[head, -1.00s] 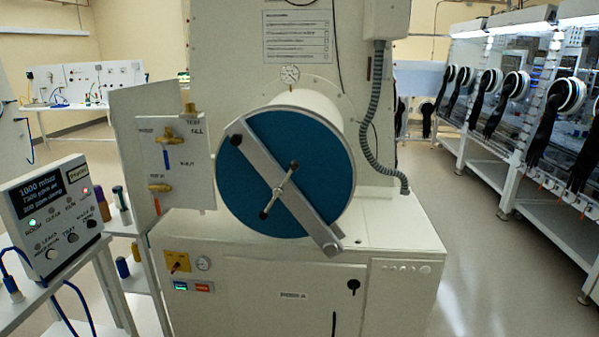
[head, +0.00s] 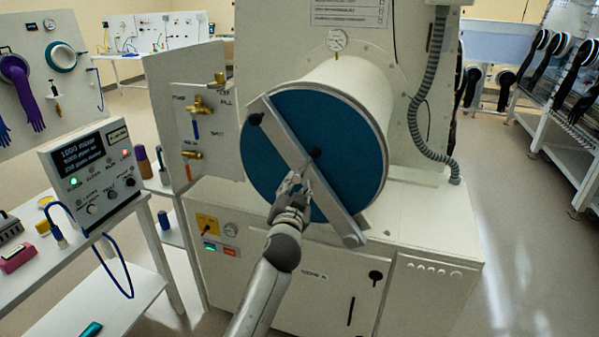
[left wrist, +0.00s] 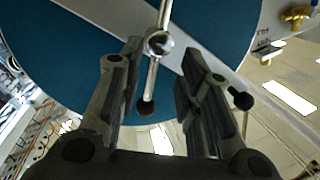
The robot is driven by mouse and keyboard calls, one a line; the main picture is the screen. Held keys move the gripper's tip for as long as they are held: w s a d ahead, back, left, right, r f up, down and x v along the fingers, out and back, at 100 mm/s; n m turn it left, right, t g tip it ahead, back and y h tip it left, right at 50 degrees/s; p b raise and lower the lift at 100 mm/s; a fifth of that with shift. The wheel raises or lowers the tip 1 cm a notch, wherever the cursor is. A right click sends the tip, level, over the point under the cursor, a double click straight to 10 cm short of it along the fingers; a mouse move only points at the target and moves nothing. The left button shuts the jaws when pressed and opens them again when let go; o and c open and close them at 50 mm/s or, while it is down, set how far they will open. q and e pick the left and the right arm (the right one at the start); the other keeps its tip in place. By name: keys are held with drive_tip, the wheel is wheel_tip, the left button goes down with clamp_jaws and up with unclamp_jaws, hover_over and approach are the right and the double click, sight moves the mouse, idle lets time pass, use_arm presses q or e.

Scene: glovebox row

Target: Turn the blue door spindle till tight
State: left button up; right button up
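The round blue door (head: 270,150) closes the front of a white cylindrical chamber. A grey bar (head: 325,195) crosses it diagonally, with the spindle at its middle. The spindle's T-handle has dark ball ends, one of them (head: 315,152) showing above my gripper. My left gripper (head: 295,182) is in front of the spindle and hides most of it in the head view. In the left wrist view the gripper (left wrist: 160,85) is open, its two fingers apart on either side of the lower handle arm (left wrist: 151,80). The metal hub (left wrist: 158,43) lies just beyond the fingertips. My right gripper is not in view.
A valve panel (head: 205,125) stands left of the door. A control box (head: 95,175) sits on a white side table at left. A grey flexible hose (head: 425,100) runs down right of the chamber. The floor at right is clear.

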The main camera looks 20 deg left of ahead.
sight(299, 176)
use_arm(q)
drive_tip(key=w, duration=0.5)
drive_tip(key=shift+w+a+f+p, duration=0.1)
drive_tip(key=shift+w+a+p, duration=0.25)
drive_tip(key=shift+a, duration=0.05)
drive_tip(key=shift+w, duration=0.55)
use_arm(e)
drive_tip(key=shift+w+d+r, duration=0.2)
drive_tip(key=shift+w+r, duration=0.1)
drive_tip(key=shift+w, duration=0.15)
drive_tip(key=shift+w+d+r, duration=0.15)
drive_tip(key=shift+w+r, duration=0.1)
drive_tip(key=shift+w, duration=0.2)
use_arm(q)
drive_tip(key=shift+a, duration=0.1)
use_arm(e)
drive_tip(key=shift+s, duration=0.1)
use_arm(q)
drive_tip(key=shift+c, duration=0.9)
clamp_jaws()
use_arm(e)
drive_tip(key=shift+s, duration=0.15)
